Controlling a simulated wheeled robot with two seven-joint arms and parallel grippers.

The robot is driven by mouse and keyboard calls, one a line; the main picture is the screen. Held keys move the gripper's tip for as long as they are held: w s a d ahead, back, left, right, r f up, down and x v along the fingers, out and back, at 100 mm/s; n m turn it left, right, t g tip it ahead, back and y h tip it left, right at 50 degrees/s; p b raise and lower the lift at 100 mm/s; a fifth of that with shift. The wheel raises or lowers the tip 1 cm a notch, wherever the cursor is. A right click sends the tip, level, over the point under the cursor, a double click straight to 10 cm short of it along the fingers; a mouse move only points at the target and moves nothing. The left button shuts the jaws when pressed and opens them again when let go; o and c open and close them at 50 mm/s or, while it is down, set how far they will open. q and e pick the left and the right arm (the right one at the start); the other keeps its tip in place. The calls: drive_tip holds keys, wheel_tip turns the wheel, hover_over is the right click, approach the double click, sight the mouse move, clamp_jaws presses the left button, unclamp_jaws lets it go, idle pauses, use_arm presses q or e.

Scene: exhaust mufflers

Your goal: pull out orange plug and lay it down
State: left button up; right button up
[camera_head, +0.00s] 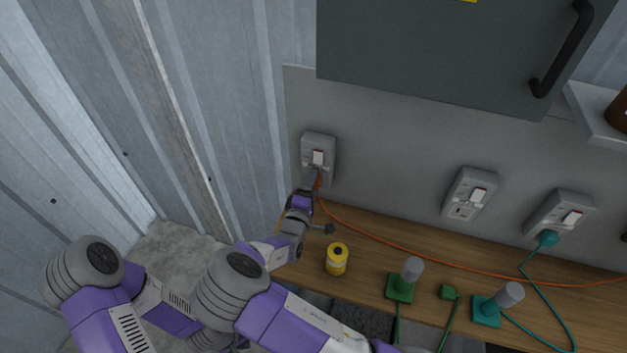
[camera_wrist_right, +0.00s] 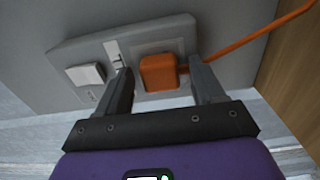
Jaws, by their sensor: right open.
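The orange plug (camera_wrist_right: 158,72) sits in the socket of the left wall outlet (camera_head: 318,148), seen close up in the right wrist view. Its orange cable (camera_head: 392,246) hangs down and runs right along the wooden worktop. My right gripper (camera_head: 317,178) is at this outlet, and in the right wrist view its two fingers (camera_wrist_right: 160,88) are apart, one on each side of the plug. I see gaps between the fingers and the plug. In the head view the gripper mostly hides the plug. My left gripper is not in view.
On the wooden worktop (camera_head: 375,226) stand a yellow can (camera_head: 337,259), a green plug (camera_head: 448,292) and two grey-topped green items (camera_head: 400,287) (camera_head: 487,310). A middle outlet (camera_head: 469,195) is free; the right outlet (camera_head: 558,213) holds a teal plug (camera_head: 547,238). A grey cabinet (camera_head: 440,50) hangs above.

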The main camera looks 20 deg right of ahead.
clamp_jaws()
drive_tip(key=shift+s, duration=0.1)
drive_tip(key=shift+p+v, duration=0.7)
drive_tip(key=shift+v, duration=2.2)
